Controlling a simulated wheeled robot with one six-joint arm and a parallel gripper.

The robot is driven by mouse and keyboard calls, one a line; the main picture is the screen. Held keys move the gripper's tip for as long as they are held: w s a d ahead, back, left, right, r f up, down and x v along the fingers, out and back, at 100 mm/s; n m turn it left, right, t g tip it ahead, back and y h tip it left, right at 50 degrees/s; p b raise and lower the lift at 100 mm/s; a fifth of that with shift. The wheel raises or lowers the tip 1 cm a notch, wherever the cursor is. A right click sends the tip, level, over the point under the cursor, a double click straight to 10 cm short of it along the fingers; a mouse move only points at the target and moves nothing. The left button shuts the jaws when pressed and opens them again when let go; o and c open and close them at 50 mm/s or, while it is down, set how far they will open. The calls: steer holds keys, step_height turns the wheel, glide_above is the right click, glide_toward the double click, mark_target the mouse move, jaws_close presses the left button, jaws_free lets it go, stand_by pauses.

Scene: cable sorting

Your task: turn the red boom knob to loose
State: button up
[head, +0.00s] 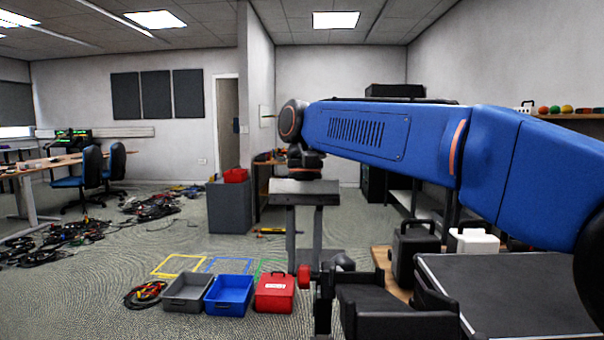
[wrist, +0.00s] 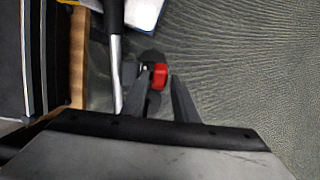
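The red boom knob (head: 304,275) shows low in the middle of the head view, beside a dark upright post (head: 323,305). In the wrist view the red knob (wrist: 159,76) lies near the fingertips, on a dark clamp-like part. My gripper (head: 304,247) points down from the end of the blue arm, its two dark fingers apart above the knob. In the wrist view my gripper (wrist: 159,88) is open, with the knob showing between the finger ends. I cannot tell whether a finger touches it. A silver and black pole (wrist: 115,65) runs close left of the fingers.
A red case (head: 274,293), blue bin (head: 229,295) and grey bin (head: 187,293) stand on the floor left of the knob. Black (head: 415,250) and white (head: 473,241) cases stand to the right. Cables (head: 146,295) lie by the grey bin. Floor right of the gripper is clear in the wrist view.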

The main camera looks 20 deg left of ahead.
mark_target(304, 267)
steer(key=shift+x, duration=0.8)
steer(key=shift+s+r+t+y, duration=0.1)
steer(key=shift+s+t+y, duration=0.1)
steer(key=shift+t, duration=0.5)
steer(key=shift+s+t+y, duration=0.15)
steer(key=shift+t+y, duration=0.05)
steer(key=shift+t, duration=0.5)
steer(key=shift+r, duration=0.15)
step_height(304, 267, up, 17)
steer(key=shift+d, duration=0.1)
